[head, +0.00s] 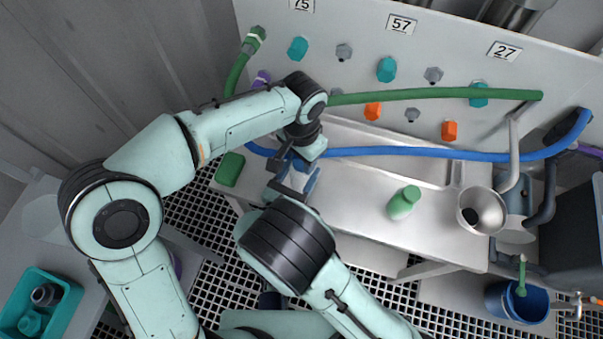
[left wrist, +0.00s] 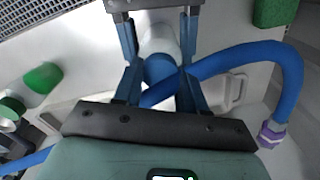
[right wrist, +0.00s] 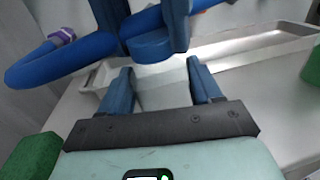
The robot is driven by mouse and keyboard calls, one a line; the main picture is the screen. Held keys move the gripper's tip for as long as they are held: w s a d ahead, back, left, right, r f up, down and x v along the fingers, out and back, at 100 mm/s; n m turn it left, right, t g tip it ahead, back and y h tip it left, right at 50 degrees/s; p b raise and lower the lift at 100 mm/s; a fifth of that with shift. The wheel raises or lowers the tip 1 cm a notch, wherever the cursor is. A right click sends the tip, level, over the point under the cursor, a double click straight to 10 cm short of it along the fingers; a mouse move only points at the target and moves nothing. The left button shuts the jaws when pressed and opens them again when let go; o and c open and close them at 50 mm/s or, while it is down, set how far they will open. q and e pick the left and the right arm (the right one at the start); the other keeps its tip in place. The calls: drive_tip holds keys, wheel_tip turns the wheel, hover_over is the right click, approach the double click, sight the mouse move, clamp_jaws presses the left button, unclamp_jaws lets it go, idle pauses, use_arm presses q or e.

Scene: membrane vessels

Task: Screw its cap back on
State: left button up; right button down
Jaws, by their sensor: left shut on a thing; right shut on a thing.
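A pale bottle (right wrist: 165,90) stands between the fingers of my right gripper (right wrist: 160,82), which is shut on its body. A blue cap (right wrist: 150,46) is at the top of the bottle, held between the fingers of my left gripper (left wrist: 160,85). The cap (left wrist: 160,68) and pale bottle (left wrist: 160,38) line up in the left wrist view. Cap and bottle look to be touching; whether the thread is engaged cannot be told. In the head view my arms mostly hide both, above the bench's left part.
A blue hose (head: 420,151) runs close behind the grippers. A green block (head: 230,170) lies left of them. The bench between is clear.

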use_arm(q)
drive_tip(key=shift+m, duration=1.2)
drive_tip(key=o, duration=1.3)
drive_tip(key=shift+c, duration=0.2)
wheel_tip(320, 180, up, 12)
use_arm(e)
drive_tip(key=shift+c, duration=0.7)
unclamp_jaws()
